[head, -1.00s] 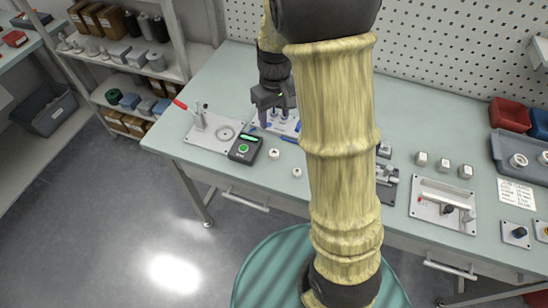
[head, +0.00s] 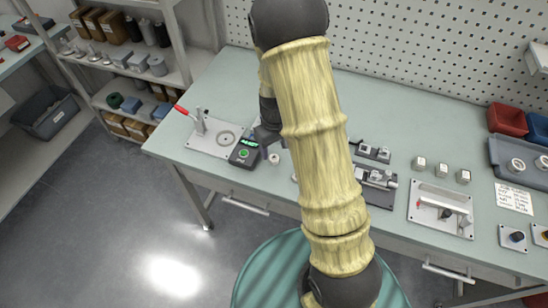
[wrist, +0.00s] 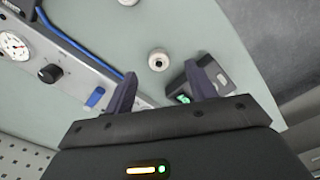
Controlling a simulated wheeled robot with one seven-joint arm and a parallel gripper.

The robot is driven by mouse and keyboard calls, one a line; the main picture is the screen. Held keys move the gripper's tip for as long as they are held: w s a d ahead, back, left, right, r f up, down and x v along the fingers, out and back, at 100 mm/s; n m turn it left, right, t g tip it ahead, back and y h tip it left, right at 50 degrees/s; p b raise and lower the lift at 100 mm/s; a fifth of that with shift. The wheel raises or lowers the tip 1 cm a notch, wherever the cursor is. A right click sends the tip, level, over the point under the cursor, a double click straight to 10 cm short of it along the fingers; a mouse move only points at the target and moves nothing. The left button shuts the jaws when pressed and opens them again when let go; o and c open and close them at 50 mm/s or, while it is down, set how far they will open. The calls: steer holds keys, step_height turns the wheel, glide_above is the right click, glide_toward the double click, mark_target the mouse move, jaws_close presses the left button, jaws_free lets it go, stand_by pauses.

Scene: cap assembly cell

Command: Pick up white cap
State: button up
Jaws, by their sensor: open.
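A small round white cap (wrist: 158,60) with a dark centre hole lies on the pale green table in the wrist view, just beyond the gap between my fingertips. A white cap (head: 274,158) also shows in the head view, close beside my gripper. A second white piece (wrist: 128,2) is cut off at the top of the wrist view; in the head view my arm mostly hides it. My gripper (wrist: 160,72) is open and empty, with its fingers on either side of the line to the cap. In the head view, my gripper (head: 266,135) is partly hidden by my arm.
A black device with a green display (head: 244,151) stands left of the cap, near my right finger in the wrist view. A panel with a gauge, knob and blue tube (wrist: 60,60) lies left in the wrist view. A red-handled press plate (head: 212,138) is further left.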

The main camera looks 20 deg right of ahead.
mark_target(274, 157)
steer(key=shift+f, duration=0.2)
steer(key=shift+w+f+p, duration=0.25)
steer(key=shift+f+p, duration=0.1)
steer(key=shift+f, duration=0.95)
steer(key=shift+w+f+p, duration=0.2)
steer(key=shift+f+p, duration=0.15)
steer(key=shift+f, duration=0.95)
steer(key=c, duration=0.8)
